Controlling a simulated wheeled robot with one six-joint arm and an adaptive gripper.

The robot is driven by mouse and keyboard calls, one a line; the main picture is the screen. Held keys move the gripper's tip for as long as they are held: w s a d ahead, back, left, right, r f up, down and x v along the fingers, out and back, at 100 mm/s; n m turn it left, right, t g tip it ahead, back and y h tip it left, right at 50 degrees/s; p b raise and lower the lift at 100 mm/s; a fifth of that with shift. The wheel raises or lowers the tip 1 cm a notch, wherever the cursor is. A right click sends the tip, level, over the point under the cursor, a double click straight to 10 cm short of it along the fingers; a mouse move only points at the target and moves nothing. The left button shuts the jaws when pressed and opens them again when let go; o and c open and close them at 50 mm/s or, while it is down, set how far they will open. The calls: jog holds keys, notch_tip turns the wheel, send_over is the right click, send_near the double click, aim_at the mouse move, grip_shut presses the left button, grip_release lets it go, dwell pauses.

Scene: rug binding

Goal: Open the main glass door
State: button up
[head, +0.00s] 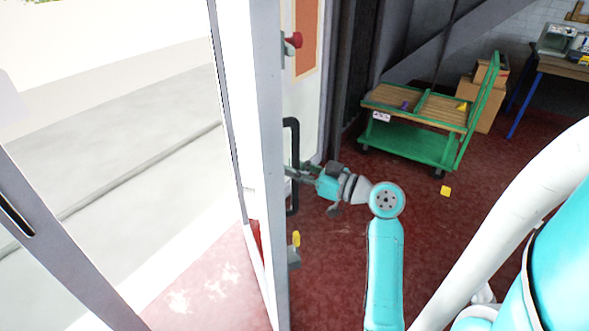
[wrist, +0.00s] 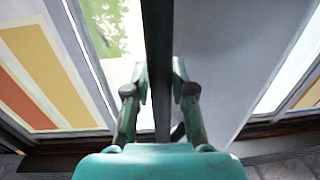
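The main glass door shows in the head view as a tall pale frame (head: 267,120), seen nearly edge-on. A black vertical bar handle (head: 291,135) is fixed to its right-hand face. My gripper (head: 295,172) reaches the handle from the right, at its lower half. In the wrist view the dark handle bar (wrist: 158,45) runs upright between the two fingers of my gripper (wrist: 160,78). The fingertips lie close against both sides of the bar and appear shut on it. The handle's lower part is partly hidden by the gripper in the wrist view.
A red knob (head: 293,41) sits above the handle and a yellow-tipped fitting (head: 295,240) below it. A green cart (head: 420,115) stands behind on the red floor (head: 350,280), near cardboard boxes (head: 487,95) and a table (head: 562,68). A yellow piece (head: 445,190) lies on the floor.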

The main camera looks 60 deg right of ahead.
aim_at(295, 133)
jog(key=o, duration=0.3)
jog(key=shift+r, duration=0.1)
notch_tip(295, 133, up, 10)
jog(key=shift+f, duration=0.1)
dwell(0.4)
